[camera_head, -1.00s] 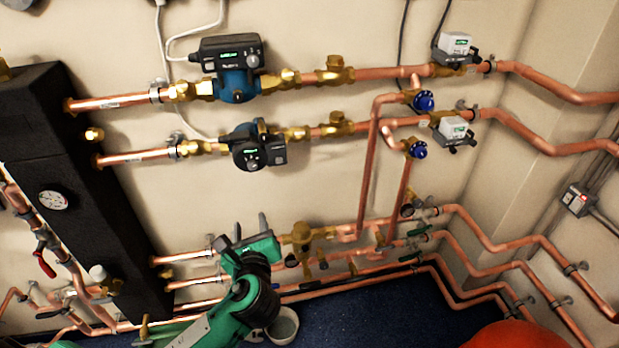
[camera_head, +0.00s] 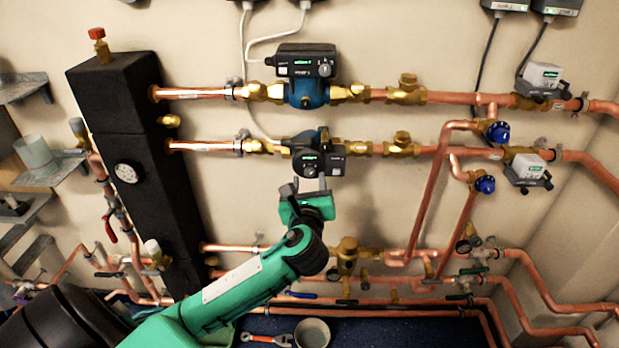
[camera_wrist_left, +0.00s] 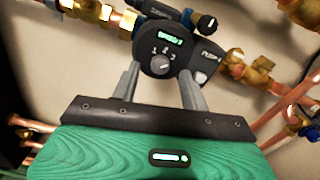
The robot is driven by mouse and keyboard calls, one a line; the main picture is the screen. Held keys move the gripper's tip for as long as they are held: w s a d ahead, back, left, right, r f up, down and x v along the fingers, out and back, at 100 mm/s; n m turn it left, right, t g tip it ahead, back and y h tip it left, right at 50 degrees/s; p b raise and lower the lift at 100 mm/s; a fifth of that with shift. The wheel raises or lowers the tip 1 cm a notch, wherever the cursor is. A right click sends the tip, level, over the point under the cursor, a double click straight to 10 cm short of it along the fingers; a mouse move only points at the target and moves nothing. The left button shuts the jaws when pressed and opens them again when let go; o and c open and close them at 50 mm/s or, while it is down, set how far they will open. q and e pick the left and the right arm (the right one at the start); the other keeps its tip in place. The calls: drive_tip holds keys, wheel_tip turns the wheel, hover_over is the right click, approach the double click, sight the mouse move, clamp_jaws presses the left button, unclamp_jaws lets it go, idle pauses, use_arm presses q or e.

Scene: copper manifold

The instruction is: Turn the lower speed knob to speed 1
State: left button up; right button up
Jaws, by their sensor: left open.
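The lower pump (camera_head: 318,155) has a round black face with a small green display and a grey speed knob (camera_head: 310,171). In the left wrist view the lower speed knob (camera_wrist_left: 161,66) sits below the numerals 1, 2 and 3. Its exact pointer setting is too small to tell. My left gripper (camera_head: 306,186) is just below the pump face in the head view. In the left wrist view my left gripper (camera_wrist_left: 160,75) is open, with one finger on each side of the knob in the picture. Contact cannot be made out. My right gripper is not in view.
The upper pump (camera_head: 306,75) with its own knob is close above. Copper pipes (camera_head: 460,150) and brass valves (camera_head: 402,145) run right. A black insulated column (camera_head: 130,130) stands at left.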

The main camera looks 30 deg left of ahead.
use_arm(q)
drive_tip(key=shift+x, duration=1)
clamp_jaws()
